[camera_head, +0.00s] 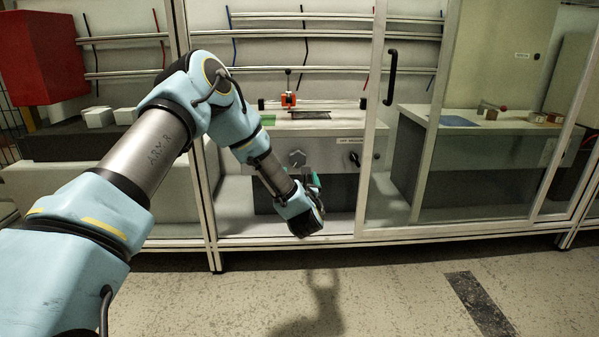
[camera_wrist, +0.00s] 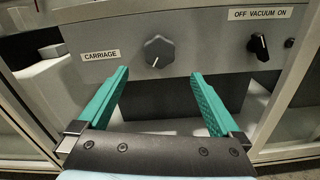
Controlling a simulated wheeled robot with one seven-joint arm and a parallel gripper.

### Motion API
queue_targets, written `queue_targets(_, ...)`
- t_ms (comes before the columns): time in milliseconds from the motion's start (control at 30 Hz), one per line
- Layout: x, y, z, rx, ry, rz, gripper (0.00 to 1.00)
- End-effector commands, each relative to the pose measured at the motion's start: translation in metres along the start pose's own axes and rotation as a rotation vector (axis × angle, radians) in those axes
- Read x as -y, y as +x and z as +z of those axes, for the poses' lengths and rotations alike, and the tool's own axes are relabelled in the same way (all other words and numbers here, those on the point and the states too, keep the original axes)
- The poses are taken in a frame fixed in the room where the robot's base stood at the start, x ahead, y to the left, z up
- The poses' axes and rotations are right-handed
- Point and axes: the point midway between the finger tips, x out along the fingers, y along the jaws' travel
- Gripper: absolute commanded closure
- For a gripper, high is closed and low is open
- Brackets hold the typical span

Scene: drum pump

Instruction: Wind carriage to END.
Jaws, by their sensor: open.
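The carriage knob (camera_wrist: 159,52) is a grey, lobed knob with a white pointer mark, to the right of the CARRIAGE label (camera_wrist: 100,55) on the grey front panel. Its pointer mark points down, slightly left. In the head view the knob (camera_head: 297,158) is right of my forearm. My gripper (camera_wrist: 162,82) is open and empty, its two teal fingers apart, in front of and below the knob without touching it. In the head view my gripper is mostly hidden behind my wrist. The orange carriage (camera_head: 288,99) sits on a rail on top of the unit.
A black vacuum knob (camera_wrist: 258,46) sits right of the carriage knob, under the OFF VACUUM ON label (camera_wrist: 257,14). Frame posts (camera_head: 371,120) and a door with a black handle (camera_head: 391,77) stand to the right. The floor (camera_head: 400,290) in front is clear.

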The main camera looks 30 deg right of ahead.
Motion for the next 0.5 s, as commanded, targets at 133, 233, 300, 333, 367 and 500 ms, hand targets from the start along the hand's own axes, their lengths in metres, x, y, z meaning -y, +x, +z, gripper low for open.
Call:
queue_targets(133,-0.001,0.019,0.0,0.004,0.0,0.003,0.0)
queue_targets(233,0.0,0.037,-0.001,0.003,0.0,0.002,0.0)
queue_targets(300,-0.001,0.051,-0.001,0.004,0.001,0.003,0.0)
queue_targets(333,-0.001,0.057,-0.001,0.003,0.001,0.002,0.0)
queue_targets(367,-0.001,0.062,-0.001,0.003,0.001,0.002,0.0)
queue_targets(500,-0.001,0.084,-0.001,0.003,0.002,0.001,0.0)
